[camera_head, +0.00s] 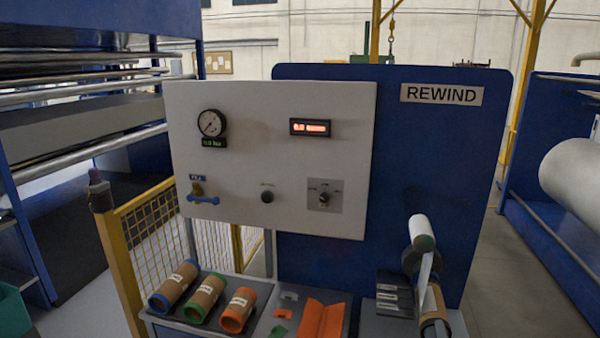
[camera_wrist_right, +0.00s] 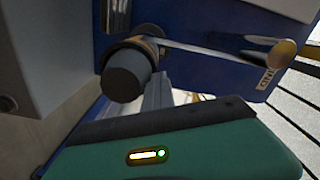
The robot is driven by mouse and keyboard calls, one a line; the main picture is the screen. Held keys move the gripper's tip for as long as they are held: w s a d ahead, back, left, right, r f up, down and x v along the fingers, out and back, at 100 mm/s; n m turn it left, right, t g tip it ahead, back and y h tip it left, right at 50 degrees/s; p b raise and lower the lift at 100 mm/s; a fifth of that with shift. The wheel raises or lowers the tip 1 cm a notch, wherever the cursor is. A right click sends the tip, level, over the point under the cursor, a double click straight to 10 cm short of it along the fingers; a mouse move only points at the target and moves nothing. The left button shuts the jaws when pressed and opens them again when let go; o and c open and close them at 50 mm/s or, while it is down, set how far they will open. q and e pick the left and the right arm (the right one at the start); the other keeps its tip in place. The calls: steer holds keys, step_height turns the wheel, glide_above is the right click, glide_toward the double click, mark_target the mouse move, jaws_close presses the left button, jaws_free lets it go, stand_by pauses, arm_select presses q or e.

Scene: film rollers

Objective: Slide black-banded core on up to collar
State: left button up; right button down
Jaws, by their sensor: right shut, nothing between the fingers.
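A brown core with a dark band (camera_head: 441,304) sits at the lower right of the head view, on the machine's front. In the right wrist view a dark cylinder (camera_wrist_right: 126,74) points toward the camera, with a tan ring of core (camera_wrist_right: 146,46) behind it. Whether the core touches a collar cannot be told. My right gripper (camera_wrist_right: 156,94) shows grey fingers, shut and empty, just beside the dark cylinder and apart from the core. I cannot make it out clearly in the head view. My left gripper is not in view.
Blue-, green- and orange-banded cores (camera_head: 205,300) lie on a tray at lower left. A white film strip (camera_head: 426,275) runs from the upper roller (camera_head: 422,235) down to the dark-banded core. The blue REWIND panel (camera_head: 440,150) stands behind.

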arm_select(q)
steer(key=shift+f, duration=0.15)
arm_select(e)
steer(key=shift+w+d+f, duration=0.1)
steer(key=shift+w, duration=0.05)
arm_select(q)
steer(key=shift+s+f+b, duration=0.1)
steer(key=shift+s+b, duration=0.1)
steer(key=shift+b, duration=0.1)
arm_select(e)
steer(key=shift+r, duration=0.2)
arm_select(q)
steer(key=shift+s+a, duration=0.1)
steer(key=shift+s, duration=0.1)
arm_select(e)
steer(key=shift+r, duration=0.35)
